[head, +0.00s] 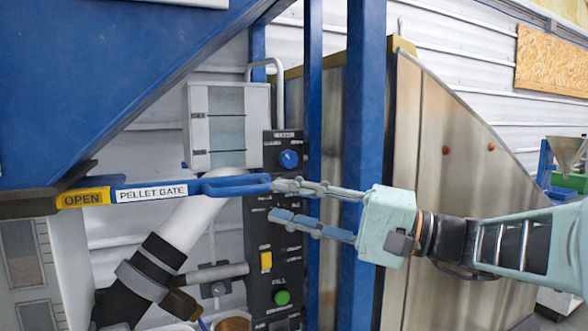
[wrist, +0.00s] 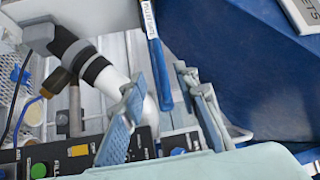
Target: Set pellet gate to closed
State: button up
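The pellet gate is a flat blue slide bar (head: 235,186) with a looped handle at its right end, in the head view. It carries a white PELLET GATE label (head: 152,192) and a yellow OPEN label (head: 83,198), both exposed. My gripper (head: 274,201) is open, coming from the right, its upper finger overlapping the handle's end in the picture and its lower finger below. In the wrist view the handle (wrist: 160,75) points in between the two spread fingers (wrist: 158,88). I cannot tell whether a finger touches it.
A black control panel (head: 262,205) with a blue knob and green button stands behind the fingers. A blue post (head: 360,110) rises behind my gripper. The blue hopper (head: 100,70) hangs above the bar. A white pipe (head: 195,220) runs below it.

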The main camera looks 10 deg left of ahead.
aim_at(246, 192)
jog(key=p+x, duration=0.1)
jog(key=x, duration=0.7)
jog(key=shift+a+r, duration=0.1)
jog(key=shift+a, duration=0.1)
grip_shut()
